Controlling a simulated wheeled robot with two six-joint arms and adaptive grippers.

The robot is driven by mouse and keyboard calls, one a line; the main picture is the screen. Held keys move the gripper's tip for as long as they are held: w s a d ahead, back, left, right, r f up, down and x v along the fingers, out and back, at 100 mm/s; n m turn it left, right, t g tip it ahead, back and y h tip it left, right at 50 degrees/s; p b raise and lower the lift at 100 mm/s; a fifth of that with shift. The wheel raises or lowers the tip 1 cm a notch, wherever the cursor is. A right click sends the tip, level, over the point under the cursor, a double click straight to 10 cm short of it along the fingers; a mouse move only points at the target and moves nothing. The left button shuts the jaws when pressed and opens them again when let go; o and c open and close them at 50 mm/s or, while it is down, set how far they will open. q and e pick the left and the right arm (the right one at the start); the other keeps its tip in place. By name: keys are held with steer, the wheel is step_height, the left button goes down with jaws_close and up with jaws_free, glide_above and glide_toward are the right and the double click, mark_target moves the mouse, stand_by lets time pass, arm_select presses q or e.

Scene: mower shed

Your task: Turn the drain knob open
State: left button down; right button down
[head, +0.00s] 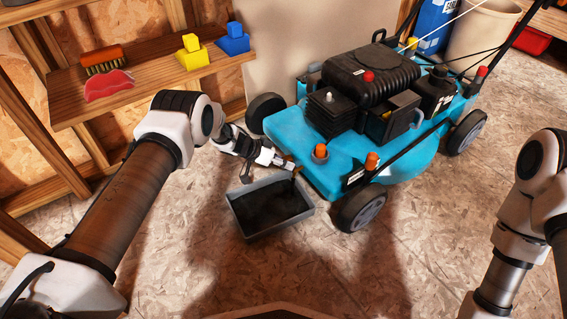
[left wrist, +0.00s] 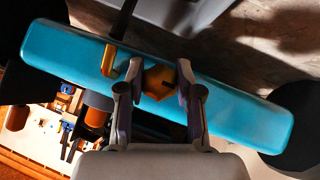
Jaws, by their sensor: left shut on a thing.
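The blue mower (head: 385,150) stands on the floor. In the left wrist view, the orange-brass drain knob (left wrist: 158,82) sits on the mower's blue side (left wrist: 230,100). My left gripper (head: 287,163) reaches the mower's near left corner; its fingers (left wrist: 155,88) are closed on both sides of the knob. Beside the knob is a brass bent spout (left wrist: 108,60). A dark strand runs from the spout toward the grey drain pan (head: 240,228), which holds dark liquid on the floor below. My right gripper is out of view; only its arm shows at right.
A wooden shelf (head: 150,85) at left holds a brush (head: 103,60), a red item (head: 108,86), and yellow (head: 192,54) and blue (head: 233,40) blocks. A beige bucket (head: 482,35) stands behind the mower.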

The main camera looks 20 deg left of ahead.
arm_select(q)
steer(key=shift+w, duration=0.1)
steer(key=c, duration=0.7)
jaws_free()
steer(key=shift+c, duration=0.2)
steer(key=shift+a+r, duration=0.1)
steer(key=v, duration=1.1)
steer(key=shift+s+a+r, duration=0.2)
steer(key=shift+s+r, duration=0.05)
steer(key=shift+r, duration=0.05)
